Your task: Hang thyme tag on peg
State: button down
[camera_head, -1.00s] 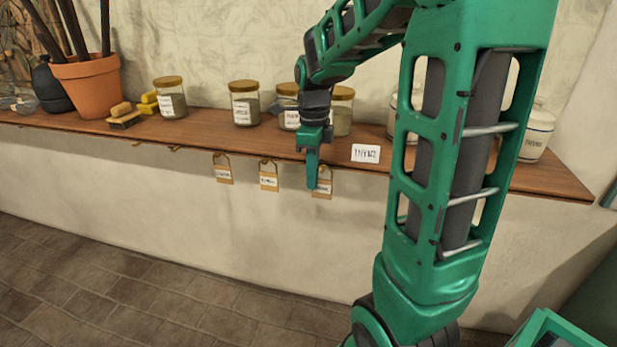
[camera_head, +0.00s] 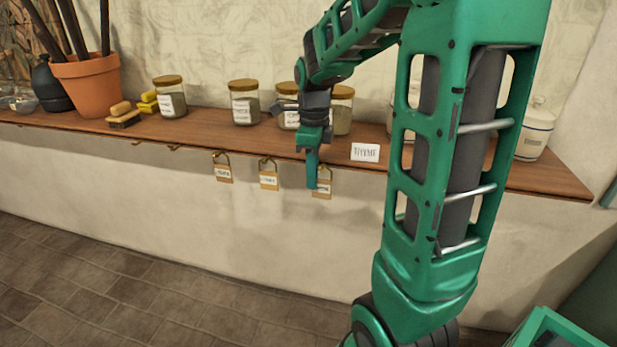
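Three brass tags hang from pegs along the shelf's front edge: a left tag (camera_head: 223,173), a middle tag (camera_head: 268,180) and a right tag (camera_head: 323,187). Their small white labels are too blurred to read surely. My gripper (camera_head: 312,183) points down in front of the shelf edge, right at the left side of the right tag and partly covering it. I see it side-on, so whether its fingers are apart or closed on the tag is hidden. A white card reading THYME (camera_head: 365,152) stands on the shelf to the right of my gripper. Bare pegs (camera_head: 173,147) show farther left.
The wooden shelf (camera_head: 205,133) holds glass jars (camera_head: 244,102), a terracotta pot (camera_head: 90,85), a brush (camera_head: 124,116) and a white canister (camera_head: 535,133) at the right. The wall below and the floor in front are clear.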

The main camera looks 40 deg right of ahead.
jog(key=shift+d, duration=0.1)
jog(key=c, duration=1.9)
grip_release()
jog(key=shift+c, duration=0.2)
jog(key=shift+w+d+r, duration=0.1)
jog(key=shift+r, duration=0.05)
jog(key=shift+c, duration=0.2)
